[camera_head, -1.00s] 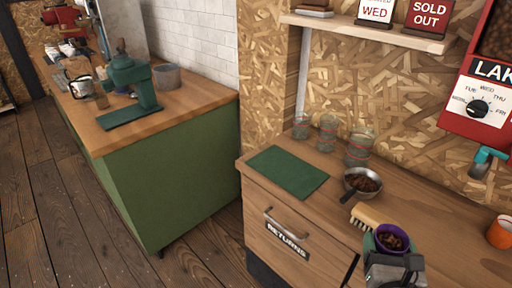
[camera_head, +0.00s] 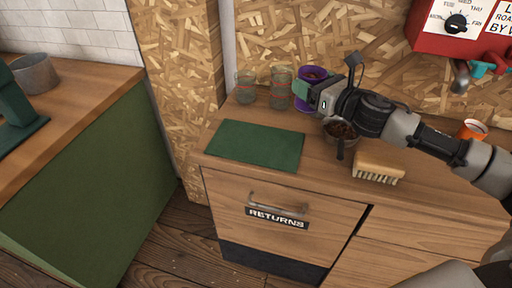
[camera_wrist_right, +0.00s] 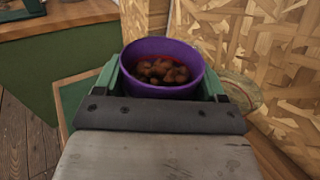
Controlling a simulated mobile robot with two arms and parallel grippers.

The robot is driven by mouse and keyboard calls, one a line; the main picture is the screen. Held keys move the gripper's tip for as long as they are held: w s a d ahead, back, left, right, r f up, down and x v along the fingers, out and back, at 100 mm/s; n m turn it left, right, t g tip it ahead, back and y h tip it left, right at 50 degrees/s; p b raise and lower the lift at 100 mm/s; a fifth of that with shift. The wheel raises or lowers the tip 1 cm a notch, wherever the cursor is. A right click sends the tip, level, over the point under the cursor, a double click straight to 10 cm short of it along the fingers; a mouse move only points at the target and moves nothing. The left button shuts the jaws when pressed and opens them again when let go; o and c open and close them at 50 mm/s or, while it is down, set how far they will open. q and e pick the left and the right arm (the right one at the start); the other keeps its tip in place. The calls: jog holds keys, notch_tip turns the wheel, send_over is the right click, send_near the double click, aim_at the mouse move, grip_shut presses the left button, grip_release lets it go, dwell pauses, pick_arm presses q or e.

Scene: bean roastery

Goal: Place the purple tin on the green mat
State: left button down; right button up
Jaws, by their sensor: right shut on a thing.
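The purple tin (camera_head: 303,76) holds brown beans and is upright in my right gripper (camera_head: 310,93), near the back of the wooden counter beside the glass jars. In the right wrist view the tin (camera_wrist_right: 160,92) sits between the two green fingers, which are shut on it. I cannot tell whether its base touches the counter. The green mat (camera_head: 255,145) lies flat and bare on the counter, to the left of and nearer than the tin. Part of the mat (camera_wrist_right: 72,95) shows at the left of the wrist view. My left gripper is out of view.
Glass jars (camera_head: 246,88) with red bands stand behind the mat, close to the tin. A pan of beans (camera_head: 341,133) and a brush (camera_head: 379,167) lie right of the mat. An orange cup (camera_head: 471,130) stands further right. A red dispenser (camera_head: 440,38) hangs on the wall.

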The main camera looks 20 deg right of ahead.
jog(key=shift+d+r, duration=0.45)
jog(key=shift+d, duration=0.05)
send_over(267, 145)
notch_tip(267, 145, down, 7)
jog(key=shift+w+f+b, duration=0.15)
jog(key=shift+f+b, duration=0.85)
jog(key=shift+f, duration=0.95)
jog(key=shift+f, duration=0.15)
jog(key=o, duration=1.1)
